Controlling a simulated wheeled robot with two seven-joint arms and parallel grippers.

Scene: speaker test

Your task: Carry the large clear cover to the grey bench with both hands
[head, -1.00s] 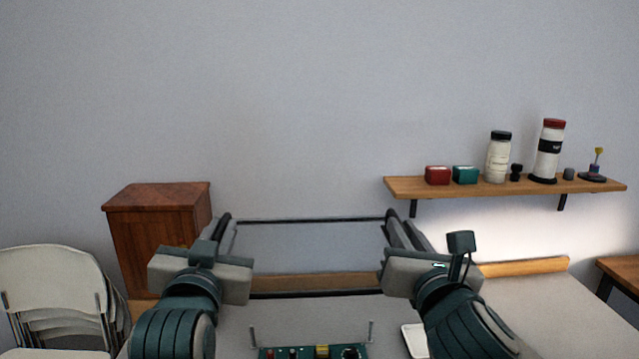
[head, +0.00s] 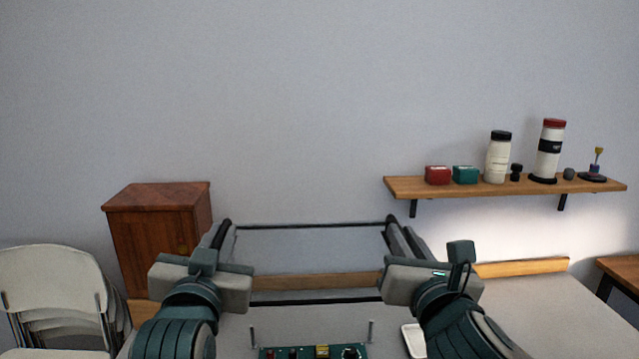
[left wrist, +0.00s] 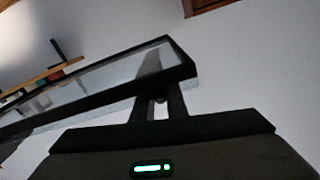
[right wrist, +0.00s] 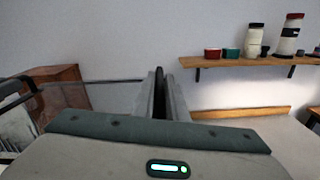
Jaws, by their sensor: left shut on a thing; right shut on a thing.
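The large clear cover (head: 310,227) is a see-through panel with dark edges, held level between my two grippers above the bench. My left gripper (head: 222,234) is shut on its left side. In the left wrist view the cover's dark rim (left wrist: 120,54) runs up to the fingers. My right gripper (head: 394,234) is shut on its right side. In the right wrist view a thin dark edge of the cover (right wrist: 115,81) reaches the fingers. The grey bench (head: 560,315) lies below and beyond. The exact grip points are partly hidden by the hands.
A green circuit board (head: 313,352) with upright pins lies at the near edge, a white item (head: 414,341) beside it. A wooden strip (head: 521,267) runs along the bench's back. A wall shelf (head: 500,187) with jars is at right, a wooden cabinet (head: 158,240) and folding chairs (head: 50,285) at left.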

